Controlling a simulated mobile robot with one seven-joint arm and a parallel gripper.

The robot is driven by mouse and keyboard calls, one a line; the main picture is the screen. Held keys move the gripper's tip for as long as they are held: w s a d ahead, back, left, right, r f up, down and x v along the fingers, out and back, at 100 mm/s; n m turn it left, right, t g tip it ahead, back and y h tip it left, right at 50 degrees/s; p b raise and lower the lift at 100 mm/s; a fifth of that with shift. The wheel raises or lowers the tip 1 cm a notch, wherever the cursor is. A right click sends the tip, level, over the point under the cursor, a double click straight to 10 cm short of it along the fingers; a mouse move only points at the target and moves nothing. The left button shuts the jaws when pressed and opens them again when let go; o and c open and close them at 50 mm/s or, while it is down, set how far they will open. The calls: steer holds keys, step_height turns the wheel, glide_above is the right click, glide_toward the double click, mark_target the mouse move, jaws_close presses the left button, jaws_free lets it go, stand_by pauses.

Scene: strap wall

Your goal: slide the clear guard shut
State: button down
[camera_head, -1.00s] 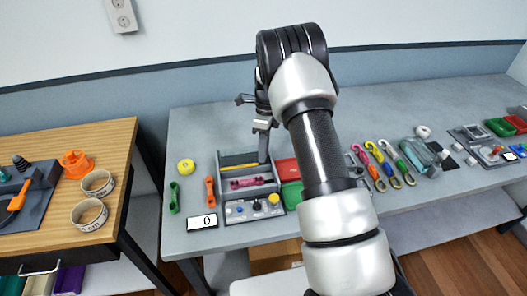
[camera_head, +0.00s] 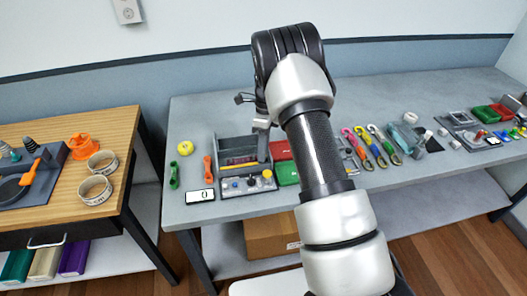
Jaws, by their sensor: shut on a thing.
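The guarded station is a grey open-topped box (camera_head: 222,150) on the grey table, with a control panel (camera_head: 248,184) of coloured knobs and buttons along its front. The clear guard is hard to make out; the inside of the box looks dim and reddish, as if seen through it. My gripper (camera_head: 263,154) points down at the right end of the box, shut on what appears to be the clear guard. The fingertips and the exact grip are too small to tell.
A white counter (camera_head: 200,196) stands at the front left of the box. Red (camera_head: 281,150) and green (camera_head: 287,173) trays are close on its right. Orange (camera_head: 208,168) and green (camera_head: 175,175) handles and a yellow roll (camera_head: 185,148) lie left. Coloured hooks (camera_head: 375,147) lie further right.

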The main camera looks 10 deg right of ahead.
steer(key=shift+s, duration=0.25)
steer(key=c, duration=1.9)
jaws_free()
steer(key=shift+w+r, duration=0.1)
steer(key=shift+r, duration=0.05)
steer(key=w+d+r, duration=0.1)
steer(key=w+r, duration=0.2)
steer(key=r, duration=1.3)
steer(key=shift+d+r, duration=0.35)
